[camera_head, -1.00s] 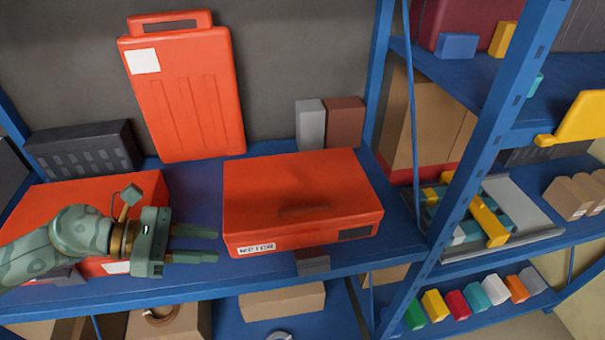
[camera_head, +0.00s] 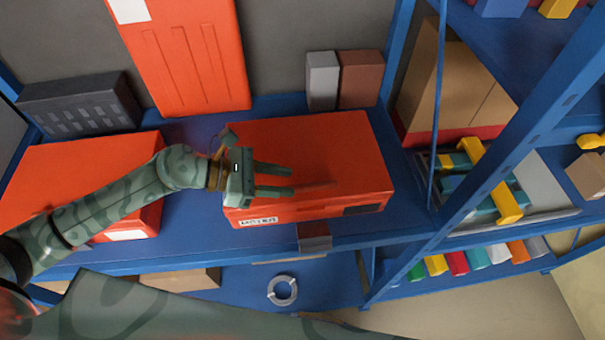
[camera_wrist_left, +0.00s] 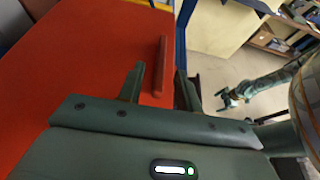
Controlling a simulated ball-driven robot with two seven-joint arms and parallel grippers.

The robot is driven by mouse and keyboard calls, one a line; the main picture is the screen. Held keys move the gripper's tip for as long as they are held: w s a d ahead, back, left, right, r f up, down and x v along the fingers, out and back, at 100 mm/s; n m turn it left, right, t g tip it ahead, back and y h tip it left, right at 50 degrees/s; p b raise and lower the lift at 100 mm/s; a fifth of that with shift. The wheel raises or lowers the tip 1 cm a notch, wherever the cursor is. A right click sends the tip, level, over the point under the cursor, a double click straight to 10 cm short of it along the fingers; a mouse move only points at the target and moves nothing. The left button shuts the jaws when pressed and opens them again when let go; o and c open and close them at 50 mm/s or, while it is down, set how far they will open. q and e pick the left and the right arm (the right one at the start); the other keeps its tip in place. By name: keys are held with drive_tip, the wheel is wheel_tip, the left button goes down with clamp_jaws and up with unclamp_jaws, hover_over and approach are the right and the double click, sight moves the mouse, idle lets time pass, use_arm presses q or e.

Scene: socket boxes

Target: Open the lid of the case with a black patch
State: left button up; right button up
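The red case with a black patch (camera_head: 345,150) lies flat on the blue shelf with its lid shut. The black patch (camera_head: 363,209) is at the right of its front face, and a white label is at the left. My left gripper (camera_head: 292,181) is open and empty over the front left part of the case. In the left wrist view, a raised red strip (camera_wrist_left: 159,68) on the lid shows between the open fingers (camera_wrist_left: 158,75); contact cannot be told.
Another red case (camera_head: 75,165) lies at the left, partly behind my left arm. A red case (camera_head: 190,60) stands against the back wall. Grey (camera_head: 322,80) and brown (camera_head: 360,80) boxes stand behind the case. A blue rack post (camera_head: 490,155) rises at the right.

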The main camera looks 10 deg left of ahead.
sight(306, 186)
use_arm(q)
drive_tip(key=p+x, duration=0.1)
drive_tip(key=x, duration=0.3)
drive_tip(key=shift+s+d, duration=0.15)
drive_tip(key=shift+d, duration=0.05)
drive_tip(key=shift+d+f, duration=0.25)
drive_tip(key=shift+d, duration=0.1)
clamp_jaws()
drive_tip(key=shift+r, duration=0.1)
drive_tip(key=shift+w+a+r, duration=0.1)
drive_tip(key=shift+w+r, duration=0.2)
drive_tip(key=shift+r, duration=0.2)
drive_tip(key=r, duration=0.1)
drive_tip(key=w+r+n+g+p, duration=0.1)
drive_tip(key=r, duration=0.1)
drive_tip(key=w+r+n, duration=0.1)
drive_tip(key=shift+a+r+h, duration=0.3)
drive_tip(key=shift+a, duration=0.05)
drive_tip(key=w+a+r+n+g+h+b, duration=0.1)
drive_tip(key=w+r+n+g+b, duration=0.1)
drive_tip(key=w+r, duration=0.2)
drive_tip(key=shift+w+a+r+n, duration=0.25)
drive_tip(key=shift+w+r+n, duration=0.15)
drive_tip(key=shift+r, duration=0.7)
